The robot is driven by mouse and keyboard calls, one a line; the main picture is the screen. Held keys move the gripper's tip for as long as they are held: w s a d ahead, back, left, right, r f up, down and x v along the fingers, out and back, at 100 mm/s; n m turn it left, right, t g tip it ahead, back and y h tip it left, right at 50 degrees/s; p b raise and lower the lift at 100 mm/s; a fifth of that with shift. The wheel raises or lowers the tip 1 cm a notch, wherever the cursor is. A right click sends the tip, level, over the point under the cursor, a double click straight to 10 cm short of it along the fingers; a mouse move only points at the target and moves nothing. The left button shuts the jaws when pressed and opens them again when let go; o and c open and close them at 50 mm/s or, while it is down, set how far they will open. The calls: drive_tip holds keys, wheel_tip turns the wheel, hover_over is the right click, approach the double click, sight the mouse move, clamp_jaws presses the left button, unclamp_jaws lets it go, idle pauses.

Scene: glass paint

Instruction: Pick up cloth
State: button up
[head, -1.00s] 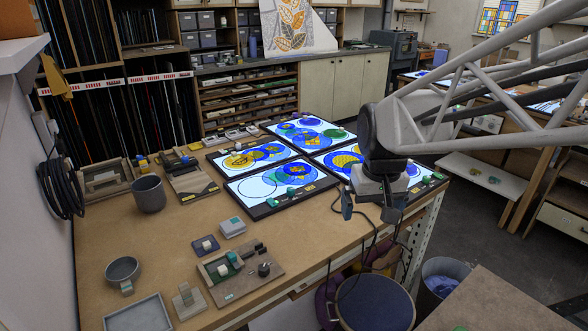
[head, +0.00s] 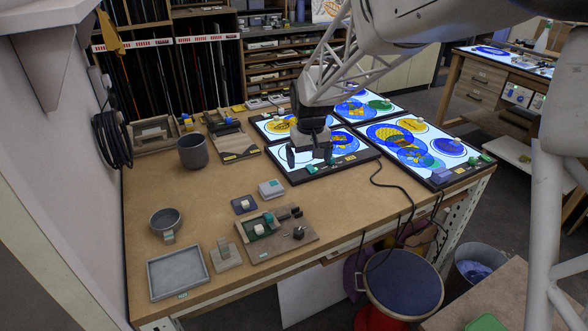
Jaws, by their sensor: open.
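My gripper (head: 310,159) is open, with its fingers pointing down over the near-left light panel (head: 362,157). Nothing shows between the fingers. I cannot tell for sure which thing is the cloth. A yellow, cloth-like piece (head: 110,33) hangs at the upper left by the rack of glass sheets, far from my gripper. Blue crumpled material (head: 474,270) lies in a grey bin (head: 463,252) on the floor at the right; it may also be cloth. My arm hides part of the panels behind the gripper.
The wooden workbench (head: 200,215) holds a dark grey pot (head: 192,151), a small grey bowl (head: 166,220), a shallow grey tray (head: 178,289) and a wooden tool board (head: 284,238). A round stool (head: 403,283) stands at the front. The bench's left-middle top is mostly clear.

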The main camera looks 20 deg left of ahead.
drive_tip(key=n, duration=0.2)
hover_over(271, 186)
wheel_tip(271, 186, down, 8)
drive_tip(key=shift+s, duration=0.1)
drive_tip(key=shift+f, duration=0.1)
drive_tip(key=shift+f, duration=1.2)
drive_tip(key=shift+f, duration=0.1)
drive_tip(key=shift+f, duration=2.5)
drive_tip(key=shift+c, duration=0.3)
